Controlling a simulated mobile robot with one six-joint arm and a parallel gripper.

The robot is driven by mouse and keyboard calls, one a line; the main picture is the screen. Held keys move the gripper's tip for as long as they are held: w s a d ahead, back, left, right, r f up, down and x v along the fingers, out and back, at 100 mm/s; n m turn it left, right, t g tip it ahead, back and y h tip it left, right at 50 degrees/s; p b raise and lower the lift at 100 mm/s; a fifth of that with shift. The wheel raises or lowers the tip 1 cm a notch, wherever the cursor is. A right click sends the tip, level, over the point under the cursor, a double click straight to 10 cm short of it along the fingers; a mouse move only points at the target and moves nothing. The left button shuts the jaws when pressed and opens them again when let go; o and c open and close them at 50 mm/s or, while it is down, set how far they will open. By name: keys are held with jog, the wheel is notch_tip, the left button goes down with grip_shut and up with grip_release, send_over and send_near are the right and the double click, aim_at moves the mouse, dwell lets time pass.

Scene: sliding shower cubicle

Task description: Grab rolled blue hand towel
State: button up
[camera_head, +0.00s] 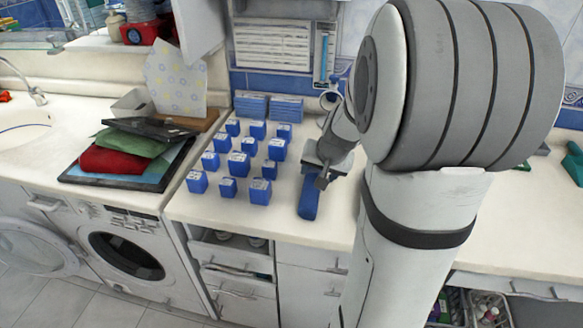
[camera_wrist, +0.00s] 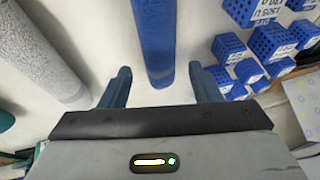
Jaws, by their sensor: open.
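The rolled blue hand towel (camera_head: 309,198) lies on the white counter, with one end towards the front edge. It also shows in the wrist view (camera_wrist: 156,38) as a long blue roll at the top middle, running out of the picture. My gripper (camera_head: 323,178) is over the towel in the head view and hides part of it. In the wrist view my gripper (camera_wrist: 160,72) is open. One finger is on each side of the towel's near end, with gaps between. Whether the fingers are low enough to enclose it I cannot tell.
Several small blue boxes (camera_head: 239,164) stand in rows left of the towel; they show at the right in the wrist view (camera_wrist: 228,48). A grey speckled roll (camera_wrist: 42,58) lies on the other side. Folded red cloth (camera_head: 110,160) lies further left. The front counter strip is clear.

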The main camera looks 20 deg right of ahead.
aim_at(311, 188)
jog(key=shift+w+d+f, duration=0.2)
jog(key=shift+d+f, duration=0.05)
jog(key=shift+f, duration=0.25)
jog(key=x, duration=0.7)
jog(key=shift+a, duration=0.1)
jog(key=shift+c, duration=0.5)
jog(key=c, duration=0.5)
jog(key=shift+c, duration=0.3)
